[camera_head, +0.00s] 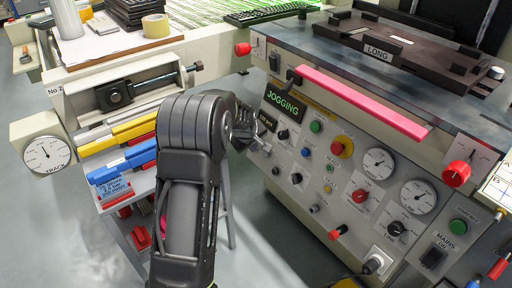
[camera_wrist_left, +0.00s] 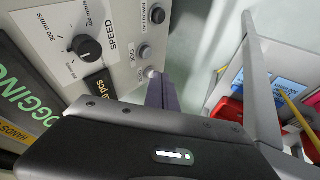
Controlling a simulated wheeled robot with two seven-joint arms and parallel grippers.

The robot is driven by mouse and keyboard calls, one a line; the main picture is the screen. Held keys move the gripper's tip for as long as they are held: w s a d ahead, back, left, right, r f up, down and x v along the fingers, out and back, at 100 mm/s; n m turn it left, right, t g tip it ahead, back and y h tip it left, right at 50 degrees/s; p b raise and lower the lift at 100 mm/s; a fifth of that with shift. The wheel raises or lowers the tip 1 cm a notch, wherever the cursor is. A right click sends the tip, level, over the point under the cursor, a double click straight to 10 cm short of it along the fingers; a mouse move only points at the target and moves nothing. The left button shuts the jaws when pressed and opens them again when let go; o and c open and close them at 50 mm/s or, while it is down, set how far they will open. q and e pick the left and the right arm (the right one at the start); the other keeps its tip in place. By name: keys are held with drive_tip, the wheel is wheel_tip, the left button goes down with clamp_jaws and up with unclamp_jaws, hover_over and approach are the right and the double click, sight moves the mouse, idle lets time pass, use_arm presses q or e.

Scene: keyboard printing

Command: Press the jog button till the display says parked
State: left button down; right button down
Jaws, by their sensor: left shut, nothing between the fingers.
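The display (camera_head: 282,103) on the machine's front panel reads JOGGING in green; part of it shows in the left wrist view (camera_wrist_left: 28,105). My left gripper (camera_head: 257,143) is at the panel's left end, below the display, partly hidden by its own arm. In the left wrist view its fingers (camera_wrist_left: 157,82) are shut with nothing between them. Their tips are close to a small pale round button (camera_wrist_left: 150,72); I cannot tell whether they touch it. Another button (camera_wrist_left: 144,52) sits just above, by a small label that seems to read JOG. My right gripper is out of view.
A speed knob (camera_wrist_left: 88,48) is beside the buttons. The front panel also carries a yellow-ringed red button (camera_head: 342,147) and dials (camera_head: 378,163). A pink bar (camera_head: 362,102) runs along the machine's edge. Coloured trays (camera_head: 124,160) stand left of my arm.

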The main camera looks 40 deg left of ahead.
use_arm(q)
drive_tip(key=v, duration=0.2)
drive_tip(key=shift+s+r+p, duration=0.25)
drive_tip(key=shift+p, duration=0.05)
